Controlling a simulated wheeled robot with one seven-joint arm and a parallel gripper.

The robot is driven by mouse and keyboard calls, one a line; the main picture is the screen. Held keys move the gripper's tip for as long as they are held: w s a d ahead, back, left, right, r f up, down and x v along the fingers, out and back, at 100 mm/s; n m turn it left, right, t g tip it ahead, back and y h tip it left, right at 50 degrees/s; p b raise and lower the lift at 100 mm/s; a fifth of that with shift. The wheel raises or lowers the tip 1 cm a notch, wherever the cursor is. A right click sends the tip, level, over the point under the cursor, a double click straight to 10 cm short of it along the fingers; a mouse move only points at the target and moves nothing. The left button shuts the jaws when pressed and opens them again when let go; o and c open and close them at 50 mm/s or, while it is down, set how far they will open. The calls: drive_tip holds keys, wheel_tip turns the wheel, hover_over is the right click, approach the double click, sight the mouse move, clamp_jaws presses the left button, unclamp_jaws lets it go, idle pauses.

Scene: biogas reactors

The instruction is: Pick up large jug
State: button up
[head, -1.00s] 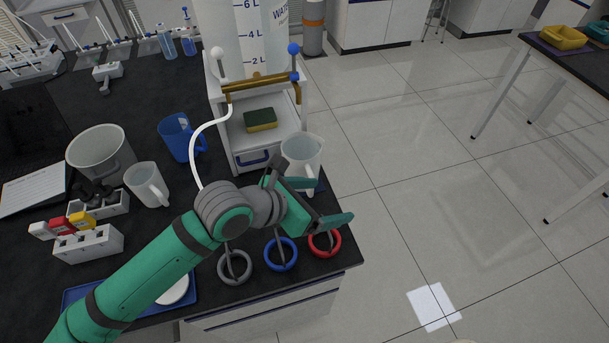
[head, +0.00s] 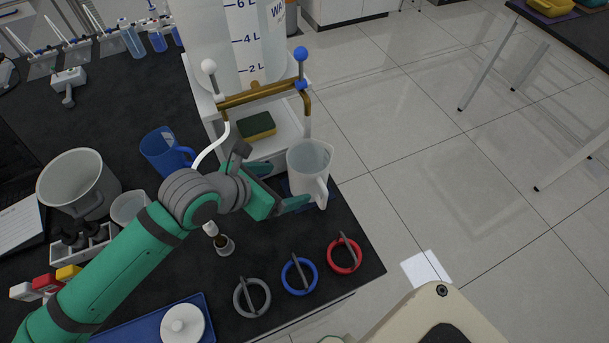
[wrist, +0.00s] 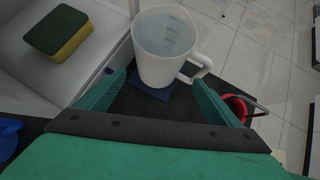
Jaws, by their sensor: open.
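A large pale translucent jug (head: 308,172) stands upright on a small dark blue mat (wrist: 145,91) near the bench's right edge. In the wrist view the jug (wrist: 164,50) is straight ahead, with its handle to the right. My gripper (head: 284,186) is open and empty, low over the bench beside the jug. In the wrist view its fingers point at the jug's lower part, one on each side, with the right finger near the handle. I cannot tell whether either finger touches it. A smaller pale jug (head: 126,207) is partly hidden behind my arm.
A water dispenser (head: 240,45) with a brass bar and a sponge (head: 257,125) stands just behind. A blue jug (head: 165,150) and a grey bucket (head: 77,182) are to the left. Grey, blue and red (head: 344,257) rings lie in front. Open floor lies right.

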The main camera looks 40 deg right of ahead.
sight(296, 181)
drive_tip(key=x, duration=0.5)
drive_tip(key=shift+s+d+f, duration=0.1)
drive_tip(key=shift+d, duration=0.25)
drive_tip(key=shift+w+x, duration=0.15)
drive_tip(key=shift+x, duration=1.2)
drive_tip(key=shift+w+x, duration=0.2)
drive_tip(key=shift+x, duration=1.1)
drive_tip(key=shift+d, duration=0.15)
drive_tip(key=shift+c, duration=0.5)
drive_tip(key=c, duration=1.5)
drive_tip(key=shift+r, duration=0.25)
drive_tip(key=shift+c, duration=1.2)
drive_tip(key=shift+r, duration=0.1)
